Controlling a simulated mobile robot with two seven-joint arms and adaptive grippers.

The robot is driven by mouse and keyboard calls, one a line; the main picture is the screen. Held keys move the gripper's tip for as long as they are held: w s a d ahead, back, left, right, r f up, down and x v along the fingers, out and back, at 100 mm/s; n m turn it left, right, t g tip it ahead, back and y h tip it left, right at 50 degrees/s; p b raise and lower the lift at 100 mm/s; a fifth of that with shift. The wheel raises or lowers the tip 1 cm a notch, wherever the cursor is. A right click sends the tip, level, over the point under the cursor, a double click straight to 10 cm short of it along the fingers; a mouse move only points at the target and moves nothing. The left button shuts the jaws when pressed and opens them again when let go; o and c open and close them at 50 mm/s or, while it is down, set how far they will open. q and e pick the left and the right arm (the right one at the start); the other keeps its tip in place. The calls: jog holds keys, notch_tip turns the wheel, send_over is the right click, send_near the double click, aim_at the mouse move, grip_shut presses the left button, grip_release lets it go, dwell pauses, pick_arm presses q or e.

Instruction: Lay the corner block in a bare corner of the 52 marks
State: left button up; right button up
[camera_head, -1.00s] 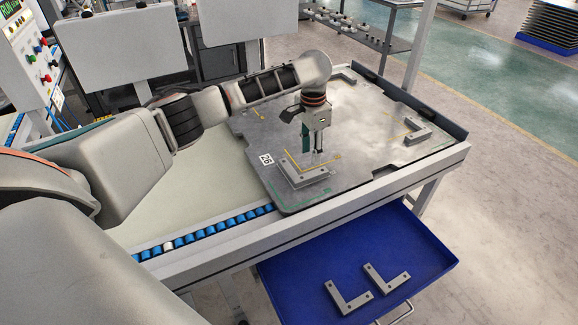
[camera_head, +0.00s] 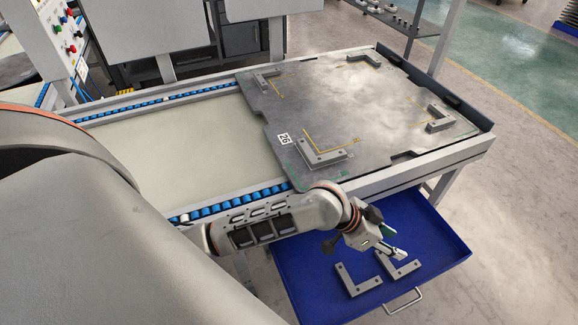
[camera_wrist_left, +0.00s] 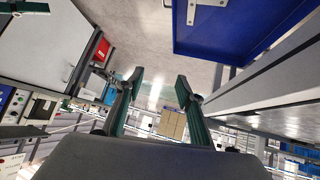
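Two grey L-shaped corner blocks, a nearer one (camera_head: 350,287) and a farther one (camera_head: 402,268), lie in the blue drawer. My left gripper (camera_head: 393,243) is over the drawer, close to the farther block; contact is unclear. In the left wrist view its fingers (camera_wrist_left: 158,82) are apart with nothing between them. A block (camera_wrist_left: 213,3) shows partly there at the top edge. The dark plate (camera_head: 350,108) has yellow corner marks and a label (camera_head: 284,139) whose digits I cannot read surely. My right gripper is out of view.
The blue drawer (camera_head: 300,275) is pulled out below the table's front rail (camera_head: 420,165); its handle (camera_head: 405,302) faces forward. A blue roller strip (camera_head: 225,205) runs along the table's front edge. The pale table top (camera_head: 190,145) left of the plate is clear.

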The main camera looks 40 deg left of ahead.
pick_arm(q)
jog(key=s+a+f+n+t+y, duration=0.1)
jog(key=s+a+f+t+y, duration=0.1)
jog(key=s+a+f, duration=0.3)
jog(key=s+a+f+n+t+y, duration=0.2)
jog(key=s+a+f, duration=0.4)
jog(key=s+a, duration=0.7)
jog(key=shift+s+n+t+y, duration=0.25)
jog(key=shift+n+t+y, duration=0.05)
jog(key=shift+y, duration=0.4)
jog(key=shift+d, duration=0.1)
